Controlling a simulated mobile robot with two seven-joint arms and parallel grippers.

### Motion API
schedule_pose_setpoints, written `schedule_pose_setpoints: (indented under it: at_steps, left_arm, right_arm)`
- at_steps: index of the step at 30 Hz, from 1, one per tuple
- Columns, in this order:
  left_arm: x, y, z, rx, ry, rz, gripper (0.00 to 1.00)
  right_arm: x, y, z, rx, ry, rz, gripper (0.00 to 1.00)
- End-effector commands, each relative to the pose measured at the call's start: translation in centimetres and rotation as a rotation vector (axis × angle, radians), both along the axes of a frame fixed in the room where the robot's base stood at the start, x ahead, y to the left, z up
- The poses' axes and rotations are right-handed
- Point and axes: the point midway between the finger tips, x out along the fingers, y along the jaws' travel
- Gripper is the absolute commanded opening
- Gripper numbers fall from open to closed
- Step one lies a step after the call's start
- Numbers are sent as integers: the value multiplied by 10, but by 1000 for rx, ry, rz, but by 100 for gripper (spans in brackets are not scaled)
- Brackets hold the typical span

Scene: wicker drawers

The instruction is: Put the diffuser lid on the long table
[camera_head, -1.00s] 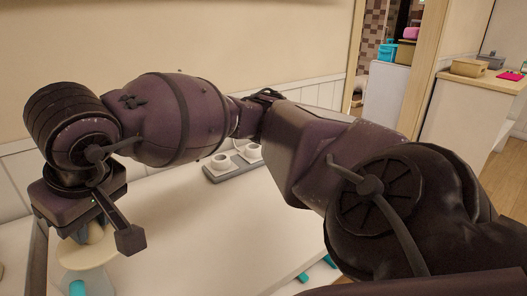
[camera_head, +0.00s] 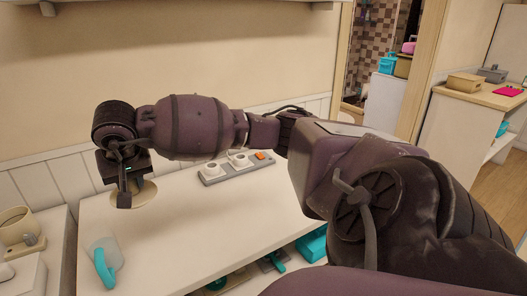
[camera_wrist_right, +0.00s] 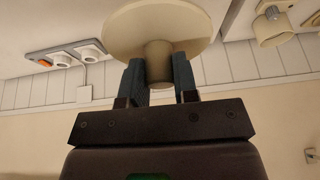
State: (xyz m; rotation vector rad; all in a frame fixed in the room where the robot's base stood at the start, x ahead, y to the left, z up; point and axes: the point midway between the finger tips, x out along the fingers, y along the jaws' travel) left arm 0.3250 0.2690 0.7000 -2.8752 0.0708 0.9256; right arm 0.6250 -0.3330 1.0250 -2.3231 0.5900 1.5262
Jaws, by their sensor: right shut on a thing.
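The diffuser lid (camera_head: 147,194) is a round cream disc with a stubby knob. My right gripper (camera_head: 125,192) is above it in the head view, at the left part of the white long table (camera_head: 200,245). In the right wrist view, the two fingers of my right gripper (camera_wrist_right: 159,82) are shut on the knob of the lid (camera_wrist_right: 152,25). I cannot tell whether the disc touches the tabletop. My left gripper is not in view.
Beige and white appliances (camera_head: 20,230) stand on a left counter. Teal items (camera_head: 312,245) sit below the table's front edge. The middle tabletop is clear.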

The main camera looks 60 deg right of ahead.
Motion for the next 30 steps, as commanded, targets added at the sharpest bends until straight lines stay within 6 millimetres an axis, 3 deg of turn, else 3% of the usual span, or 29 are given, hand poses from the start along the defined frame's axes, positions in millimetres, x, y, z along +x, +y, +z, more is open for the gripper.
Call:
schedule_pose_setpoints:
  at_steps: [1,6,14,17,30]
  left_arm:
    - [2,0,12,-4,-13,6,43]
    - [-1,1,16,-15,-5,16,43]
    - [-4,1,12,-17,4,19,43]
    - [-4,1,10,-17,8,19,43]
    - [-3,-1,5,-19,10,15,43]
  right_arm:
    - [-2,-12,10,-2,-6,-36,1]
    - [-3,-35,-1,-11,12,-101,1]
    - [-3,-41,-13,-14,23,-118,1]
    - [-4,-41,-27,-14,27,-118,1]
    - [-4,-40,-122,-12,28,-117,1]
